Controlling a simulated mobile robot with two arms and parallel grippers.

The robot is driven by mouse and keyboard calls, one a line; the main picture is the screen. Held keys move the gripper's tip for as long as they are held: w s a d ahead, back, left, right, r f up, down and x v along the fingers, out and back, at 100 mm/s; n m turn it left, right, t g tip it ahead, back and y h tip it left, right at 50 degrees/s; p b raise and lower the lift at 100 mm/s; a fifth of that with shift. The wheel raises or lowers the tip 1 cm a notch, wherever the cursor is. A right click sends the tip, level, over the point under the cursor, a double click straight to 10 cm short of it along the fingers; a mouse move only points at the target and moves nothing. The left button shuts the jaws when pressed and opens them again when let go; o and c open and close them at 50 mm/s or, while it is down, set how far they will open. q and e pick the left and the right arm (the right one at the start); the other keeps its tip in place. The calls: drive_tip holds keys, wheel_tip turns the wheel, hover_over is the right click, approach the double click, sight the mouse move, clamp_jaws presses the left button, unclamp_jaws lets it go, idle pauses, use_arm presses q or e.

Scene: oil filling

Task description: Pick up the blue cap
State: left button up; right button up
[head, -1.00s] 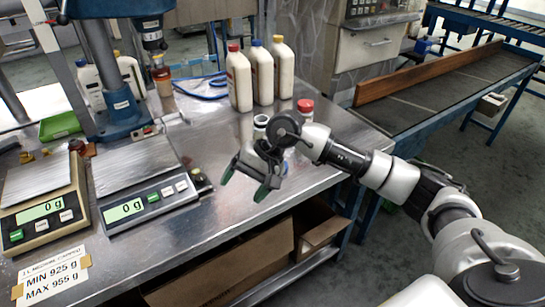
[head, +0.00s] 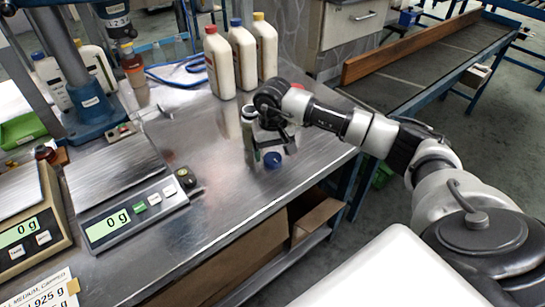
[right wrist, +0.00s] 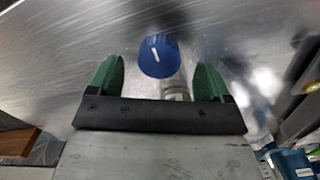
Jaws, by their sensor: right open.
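A blue cap (head: 272,160) is on the metal table near its front right edge. It shows from above in the right wrist view (right wrist: 158,55), round with a white mark. My right gripper (head: 274,150) is over it, open, with nothing held. In the wrist view the green fingertips (right wrist: 159,78) stand to either side of the cap's line, and the cap shows a little beyond them. A pale cylindrical piece shows just behind the cap, partly hidden by the gripper. My left gripper is not in view.
White bottles with red, blue and yellow caps (head: 242,58) stand at the back. Two scales (head: 128,208) are at the left. The table between is clear.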

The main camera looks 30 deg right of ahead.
sight(273, 158)
drive_tip(key=shift+f, duration=1.5)
drive_tip(key=c, duration=1)
